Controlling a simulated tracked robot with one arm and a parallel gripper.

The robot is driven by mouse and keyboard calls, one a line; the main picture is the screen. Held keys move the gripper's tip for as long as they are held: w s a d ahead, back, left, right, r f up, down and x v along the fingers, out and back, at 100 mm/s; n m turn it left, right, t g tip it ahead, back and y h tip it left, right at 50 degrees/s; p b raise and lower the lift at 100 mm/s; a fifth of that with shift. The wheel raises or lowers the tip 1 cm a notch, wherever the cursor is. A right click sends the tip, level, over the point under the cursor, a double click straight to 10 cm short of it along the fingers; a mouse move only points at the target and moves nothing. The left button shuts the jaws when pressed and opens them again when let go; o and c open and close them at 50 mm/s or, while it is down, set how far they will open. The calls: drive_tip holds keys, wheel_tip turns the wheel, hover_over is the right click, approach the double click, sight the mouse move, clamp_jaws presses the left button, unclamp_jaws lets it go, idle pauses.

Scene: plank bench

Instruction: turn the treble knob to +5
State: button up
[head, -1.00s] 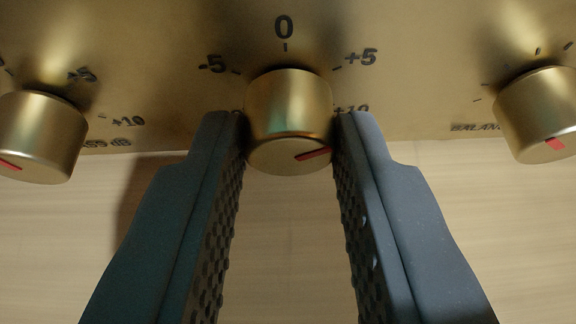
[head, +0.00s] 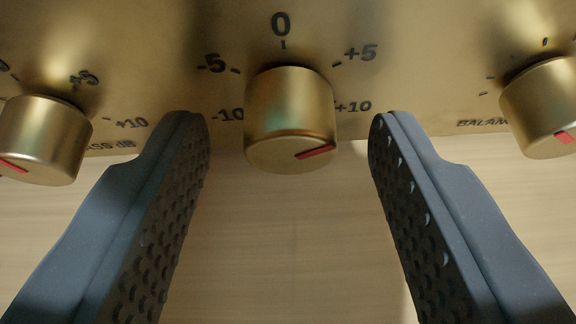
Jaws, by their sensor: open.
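The middle gold knob (head: 290,105) sits on a brass panel, its scale printed -10, -5, 0, +5, +10. Its own name label is hidden from view; it stands between the bass and balance knobs. A red mark (head: 316,153) on its front face points right and slightly up, on the plus side; I cannot tell the exact reading. My gripper (head: 288,122) is open, with one finger on each side of this knob. A clear gap shows between each finger and the knob, and the jaws hold nothing.
The bass knob (head: 42,138), labelled in dB, is at the left, with its red mark pointing left. The balance knob (head: 545,105) is at the right edge. The brass panel (head: 415,70) fills the back; the pale wooden bench (head: 290,250) below is clear.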

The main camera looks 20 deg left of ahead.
drive_tip(key=v, duration=1.3)
drive_tip(key=shift+s, duration=0.4)
drive_tip(key=shift+d, duration=0.1)
